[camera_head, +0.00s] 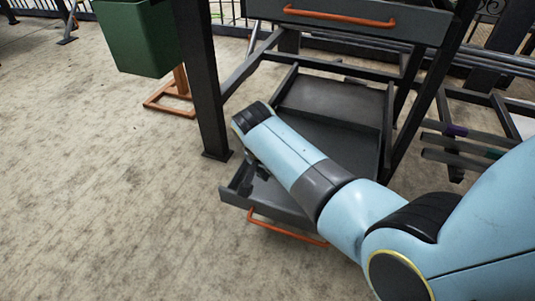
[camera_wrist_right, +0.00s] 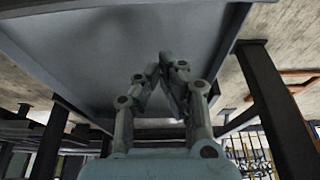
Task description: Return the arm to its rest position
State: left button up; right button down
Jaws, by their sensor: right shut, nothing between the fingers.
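My right arm reaches from the lower right over a pulled-out lower drawer (camera_head: 232,196) of a dark metal frame. The drawer has an orange handle (camera_head: 285,229) at its front, and the part of it I see is empty. My right gripper (camera_head: 256,170) hangs at the arm's far end, mostly hidden by the wrist, above the drawer's front left part. In the right wrist view the gripper's fingers (camera_wrist_right: 166,68) are together and empty, in front of a broad grey panel (camera_wrist_right: 110,35). My left gripper is out of view.
An upper drawer (camera_head: 390,27) with an orange handle (camera_head: 340,17) is above. A dark post (camera_head: 203,80) stands close to the wrist. A green bin (camera_head: 137,38) on an orange stand is at the upper left. A rack (camera_head: 470,140) is at the right. The left floor is clear.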

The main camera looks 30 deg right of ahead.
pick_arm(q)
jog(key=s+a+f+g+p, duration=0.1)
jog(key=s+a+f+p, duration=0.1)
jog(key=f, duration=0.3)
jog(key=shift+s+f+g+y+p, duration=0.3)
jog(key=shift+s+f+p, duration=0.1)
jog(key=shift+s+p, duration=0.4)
